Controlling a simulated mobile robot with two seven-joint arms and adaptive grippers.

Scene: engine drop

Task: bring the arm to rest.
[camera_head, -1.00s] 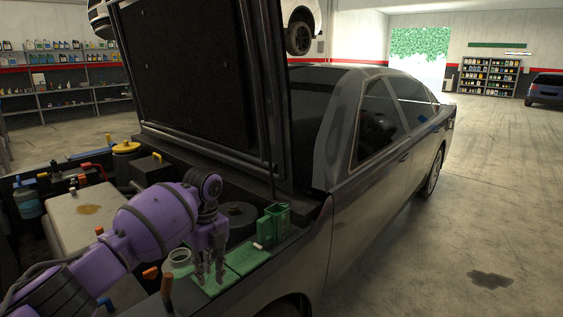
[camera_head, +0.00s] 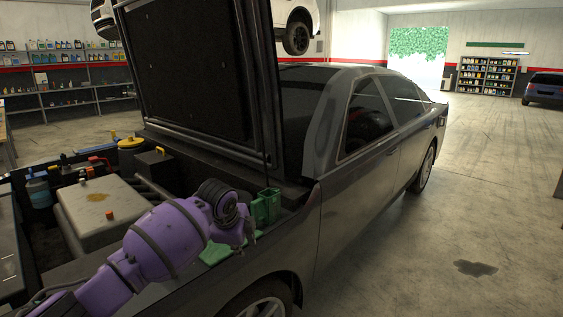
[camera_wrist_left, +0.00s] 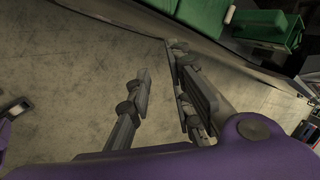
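My left arm, purple with dark bands, reaches in from the lower left of the head view across the open engine bay. Its left gripper (camera_head: 244,243) is by the car's near fender, beside a green box (camera_head: 266,206) and partly covering a green tray (camera_head: 216,250). In the left wrist view the fingers of the left gripper (camera_wrist_left: 158,68) stand apart with nothing between them, with concrete floor behind. Green parts (camera_wrist_left: 262,24) show at the top right of that view, across the fender edge. My right gripper is not in view.
The dark car (camera_head: 350,215) has its hood (camera_head: 190,75) raised above the bay. A pale engine cover (camera_head: 98,208) and a yellow cap (camera_head: 131,142) are in the bay. Open floor (camera_head: 490,200) with a dark stain lies to the right.

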